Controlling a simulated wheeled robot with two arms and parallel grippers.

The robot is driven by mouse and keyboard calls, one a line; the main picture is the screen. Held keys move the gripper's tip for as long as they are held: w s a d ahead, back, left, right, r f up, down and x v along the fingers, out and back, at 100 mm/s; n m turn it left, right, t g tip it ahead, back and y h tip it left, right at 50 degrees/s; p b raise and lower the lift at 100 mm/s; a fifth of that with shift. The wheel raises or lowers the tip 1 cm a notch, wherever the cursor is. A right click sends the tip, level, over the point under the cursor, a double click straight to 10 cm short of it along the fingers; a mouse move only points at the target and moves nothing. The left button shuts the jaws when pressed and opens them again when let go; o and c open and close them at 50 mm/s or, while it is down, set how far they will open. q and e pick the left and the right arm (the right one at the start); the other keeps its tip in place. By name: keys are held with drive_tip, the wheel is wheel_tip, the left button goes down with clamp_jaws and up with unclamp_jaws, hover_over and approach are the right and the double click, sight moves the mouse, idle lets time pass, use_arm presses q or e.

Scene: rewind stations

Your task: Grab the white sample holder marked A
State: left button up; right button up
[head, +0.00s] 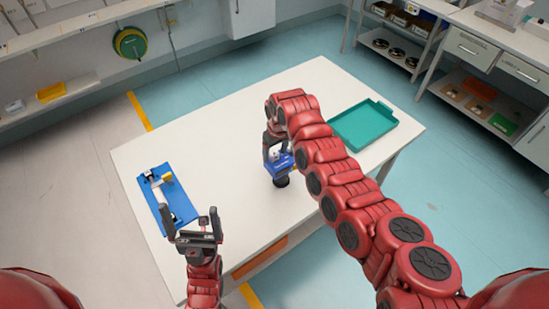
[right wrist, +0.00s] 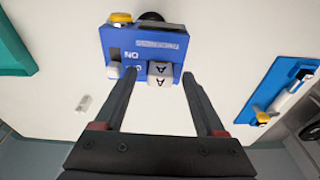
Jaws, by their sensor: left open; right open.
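The white sample holder marked A (right wrist: 160,74) sits at the front of a blue device (right wrist: 148,45) in the right wrist view. My right gripper (right wrist: 159,76) is open, its fingertips on either side of the holder in that view. I cannot tell whether they touch it. In the head view the blue device (head: 283,178) stands mid-table under my right gripper (head: 278,152), which partly hides it. My left gripper (head: 192,215) is open and empty at the near left of the table, beside a blue board (head: 180,205).
The blue board carries white, yellow and black parts. A green tray (head: 362,125) lies at the right of the white table (head: 235,135). A small white piece (right wrist: 84,103) lies on the table in the right wrist view. The table's middle left is clear.

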clamp_jaws()
idle(0.4)
